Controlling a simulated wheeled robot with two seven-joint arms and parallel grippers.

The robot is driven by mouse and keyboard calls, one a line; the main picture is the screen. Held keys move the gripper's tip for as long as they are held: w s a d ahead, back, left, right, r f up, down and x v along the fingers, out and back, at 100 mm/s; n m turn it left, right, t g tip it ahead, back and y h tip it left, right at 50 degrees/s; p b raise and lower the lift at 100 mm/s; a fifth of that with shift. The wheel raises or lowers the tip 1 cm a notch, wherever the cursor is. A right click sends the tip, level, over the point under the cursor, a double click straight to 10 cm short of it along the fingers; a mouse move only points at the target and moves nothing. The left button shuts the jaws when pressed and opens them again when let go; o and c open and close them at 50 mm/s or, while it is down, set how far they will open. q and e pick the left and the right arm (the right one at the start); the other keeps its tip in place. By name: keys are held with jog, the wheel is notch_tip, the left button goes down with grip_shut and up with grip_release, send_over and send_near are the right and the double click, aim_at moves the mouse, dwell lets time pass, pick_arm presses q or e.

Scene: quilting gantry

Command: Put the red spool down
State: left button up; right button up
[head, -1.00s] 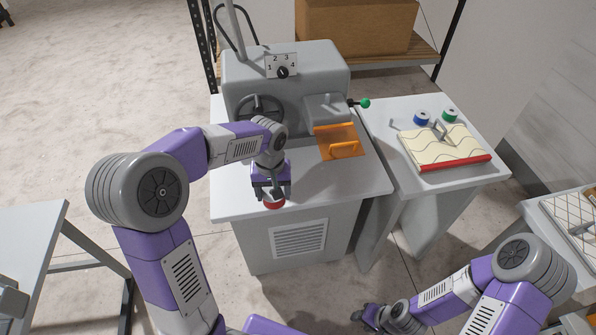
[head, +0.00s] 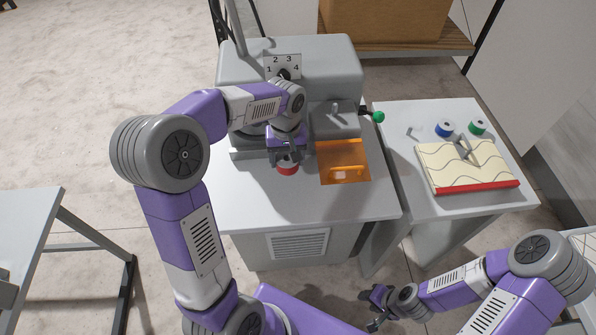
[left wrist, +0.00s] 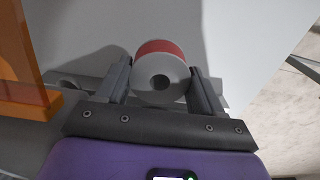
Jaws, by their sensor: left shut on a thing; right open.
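The red spool (head: 287,168) has a red band and pale ends. In the head view it is at my left gripper (head: 287,158), over the white table in front of the grey machine. In the left wrist view the spool (left wrist: 162,72) sits between the two fingers of my left gripper (left wrist: 163,85), with its pale end and dark centre hole facing the camera. The gripper is shut on it. I cannot tell whether the spool touches the tabletop. My right gripper (head: 376,305) is open and empty, low at the front, away from the tables.
An orange transparent guard with a handle (head: 344,160) stands just right of the spool; it also shows in the left wrist view (left wrist: 25,70). The right table holds a blue spool (head: 444,129), a green spool (head: 477,127) and a quilted pad (head: 466,168). The machine table's front (head: 310,212) is clear.

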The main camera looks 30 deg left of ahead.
pick_arm(q)
jog(key=shift+s+f, duration=0.3)
jog(key=shift+f, duration=0.3)
jog(key=shift+s+f, duration=0.3)
jog(key=shift+f, duration=0.3)
jog(key=shift+w+f+b, duration=0.15)
jog(key=shift+f+b, duration=0.3)
jog(key=shift+f, duration=2.25)
pick_arm(e)
jog(key=shift+s+f, duration=0.4)
jog(key=shift+f, duration=0.1)
pick_arm(q)
jog(key=o, duration=0.7)
jog(key=shift+f, duration=0.2)
jog(key=o, duration=0.5)
jog(key=shift+c, duration=0.2)
pick_arm(e)
jog(key=shift+f, duration=0.1)
pick_arm(q)
jog(key=shift+r, duration=0.6)
notch_tip(320, 180, up, 11)
jog(key=p, duration=0.1)
jog(key=shift+r+p, duration=0.15)
jog(key=shift+p, duration=0.25)
pick_arm(e)
notch_tip(320, 180, up, 2)
